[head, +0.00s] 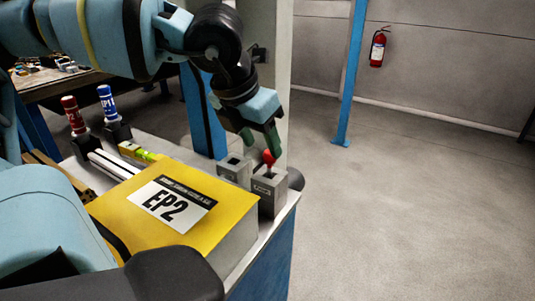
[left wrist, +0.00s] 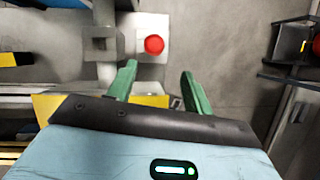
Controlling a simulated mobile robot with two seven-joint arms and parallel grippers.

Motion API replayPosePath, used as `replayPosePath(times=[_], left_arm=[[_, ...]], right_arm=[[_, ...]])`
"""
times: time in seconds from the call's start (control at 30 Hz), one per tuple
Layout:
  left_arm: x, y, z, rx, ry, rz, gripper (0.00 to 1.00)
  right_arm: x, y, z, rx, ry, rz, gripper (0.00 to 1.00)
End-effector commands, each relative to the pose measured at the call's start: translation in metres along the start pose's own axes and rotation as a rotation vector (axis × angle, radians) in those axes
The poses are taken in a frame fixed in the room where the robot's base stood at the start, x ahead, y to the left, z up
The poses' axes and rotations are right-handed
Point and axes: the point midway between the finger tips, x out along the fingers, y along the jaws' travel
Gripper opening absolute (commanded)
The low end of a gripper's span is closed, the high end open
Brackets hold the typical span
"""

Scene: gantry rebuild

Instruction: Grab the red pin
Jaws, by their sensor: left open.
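The red pin (head: 268,158) stands in a grey block (head: 271,192) at the right corner of the bench. Its round red top shows in the left wrist view (left wrist: 154,44), over a pale block face. My left gripper (head: 264,138) has green fingers and is close above the pin in the head view. In the left wrist view the open fingers (left wrist: 158,68) are spread apart with nothing between them, and the pin top lies just beyond their tips, roughly centred. The pin's lower part is hidden in the block. My right gripper is not in view.
A second grey block (head: 235,168) with an empty-looking hole stands beside the pin's block. A large yellow EP2 box (head: 222,192) is in front. A red cylinder (head: 73,115) and a blue cylinder (head: 107,103) stand at the back left. Open floor lies right of the bench.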

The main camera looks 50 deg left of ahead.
Motion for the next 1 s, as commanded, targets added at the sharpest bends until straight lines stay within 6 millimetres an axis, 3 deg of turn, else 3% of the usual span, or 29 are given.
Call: replayPosePath(times=[0.37, 0.6, 0.83, 1.0], left_arm=[[0.0, 0.003, 0.001, 0.007, -0.01, 0.033, 0.51], [0.022, 0.004, 0.001, 0.007, -0.008, 0.032, 0.51], [0.029, 0.005, 0.003, 0.006, -0.009, 0.032, 0.51], [0.048, 0.009, 0.005, 0.006, -0.007, 0.032, 0.51]], right_arm=[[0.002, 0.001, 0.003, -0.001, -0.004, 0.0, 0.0], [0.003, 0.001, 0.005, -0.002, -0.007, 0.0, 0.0], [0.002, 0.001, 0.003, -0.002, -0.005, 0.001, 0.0], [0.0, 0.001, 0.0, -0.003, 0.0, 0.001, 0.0]])
